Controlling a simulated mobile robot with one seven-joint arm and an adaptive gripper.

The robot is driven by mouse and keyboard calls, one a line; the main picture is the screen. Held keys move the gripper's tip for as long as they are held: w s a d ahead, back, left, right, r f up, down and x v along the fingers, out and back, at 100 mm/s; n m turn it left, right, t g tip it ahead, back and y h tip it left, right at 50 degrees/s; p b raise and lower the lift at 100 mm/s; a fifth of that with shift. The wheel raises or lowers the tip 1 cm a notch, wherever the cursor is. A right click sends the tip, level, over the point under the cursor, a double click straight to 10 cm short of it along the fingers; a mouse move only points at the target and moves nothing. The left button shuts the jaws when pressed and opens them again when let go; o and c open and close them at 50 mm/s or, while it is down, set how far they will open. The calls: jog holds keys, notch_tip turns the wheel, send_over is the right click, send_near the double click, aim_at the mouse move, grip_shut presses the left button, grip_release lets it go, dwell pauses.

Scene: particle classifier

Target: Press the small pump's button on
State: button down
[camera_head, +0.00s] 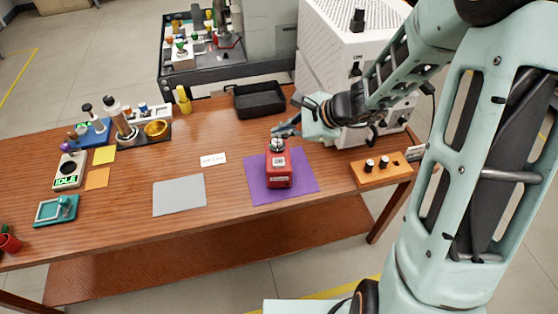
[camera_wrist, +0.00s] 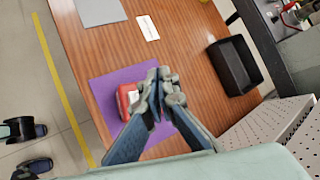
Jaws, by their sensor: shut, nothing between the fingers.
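The small red pump (camera_head: 279,172) stands upright on a purple mat (camera_head: 305,179) near the table's middle. It has a pale label on its front and a grey and dark part on top. My gripper (camera_head: 283,132) reaches in from the right and is at the pump's top, its fingertips close above or beside it. I cannot tell whether they touch. In the wrist view, my gripper (camera_wrist: 162,85) is shut and empty, and its fingers hide part of the pump (camera_wrist: 127,98) on the mat (camera_wrist: 103,92). The button cannot be made out.
A black tray (camera_head: 259,101) and a white perforated cabinet (camera_head: 320,45) are behind. A grey mat (camera_head: 179,196) and a white card (camera_head: 213,159) lie left, with clear table around them.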

jog(key=b, duration=0.6)
send_over(276, 160)
jog(key=d, duration=0.1)
jog(key=f, duration=0.5)
jog(key=s+f, duration=0.1)
jog(key=f, duration=0.1)
jog(key=shift+d+f, duration=0.15)
jog(key=shift+f, duration=0.15)
jog(key=shift+f+b, duration=0.6)
jog(key=shift+b, duration=0.15)
jog(key=shift+f, duration=0.15)
jog(key=shift+f+b, duration=0.3)
jog(key=shift+b, duration=0.35)
jog(key=shift+f+b, duration=0.85)
jog(key=shift+b, duration=0.1)
dwell(0.4)
jog(key=shift+r, duration=0.15)
jog(key=shift+r+p, duration=0.95)
jog(key=shift+r, duration=0.2)
jog(key=shift+r+p, duration=1.9)
jog(key=shift+r, duration=0.65)
